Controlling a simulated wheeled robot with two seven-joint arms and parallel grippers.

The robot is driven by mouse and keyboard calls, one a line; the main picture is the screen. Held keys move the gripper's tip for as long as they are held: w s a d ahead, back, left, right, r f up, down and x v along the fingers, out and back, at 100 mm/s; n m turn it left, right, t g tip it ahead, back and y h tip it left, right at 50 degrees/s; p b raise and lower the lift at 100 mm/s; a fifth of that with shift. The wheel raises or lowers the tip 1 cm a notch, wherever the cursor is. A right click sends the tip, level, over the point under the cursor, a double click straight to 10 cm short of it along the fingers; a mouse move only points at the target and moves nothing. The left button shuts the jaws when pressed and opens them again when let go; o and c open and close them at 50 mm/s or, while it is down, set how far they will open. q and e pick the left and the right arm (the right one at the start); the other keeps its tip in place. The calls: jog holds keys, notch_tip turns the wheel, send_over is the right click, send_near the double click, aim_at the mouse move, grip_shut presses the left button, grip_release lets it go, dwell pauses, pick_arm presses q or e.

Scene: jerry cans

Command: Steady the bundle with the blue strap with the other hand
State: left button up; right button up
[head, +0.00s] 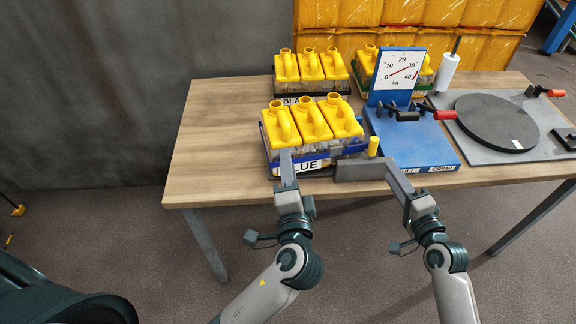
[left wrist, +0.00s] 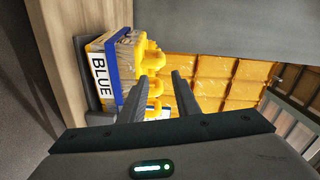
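The blue-strap bundle (head: 343,157) stands upright near the table's front edge. It holds three yellow-topped jerry cans in a row, with a blue strap around them and a white "BLUE" label. In the left wrist view the bundle (left wrist: 115,68) is at the left, turned sideways. My left gripper (head: 286,158) is at the bundle's front left; its fingers are apart and empty in the left wrist view (left wrist: 162,88). Contact with the cans cannot be told. My right gripper (head: 390,168) appears shut on a dark grey tool (head: 358,170) with a yellow knob, at the bundle's front right corner.
A blue scale (head: 425,150) with an upright dial stands right of the bundle. A black-labelled bundle (head: 312,72) and another can bundle are behind. A grey plate with a dark disc (head: 495,122) is farther right. The table's left part (head: 215,130) is clear.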

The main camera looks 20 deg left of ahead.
aim_at(283, 120)
pick_arm(q)
jog(key=shift+w, duration=0.1)
jog(key=x, duration=1.7)
jog(key=shift+a+f, duration=0.1)
grip_shut()
jog(key=shift+c, duration=1.8)
grip_release()
grip_shut()
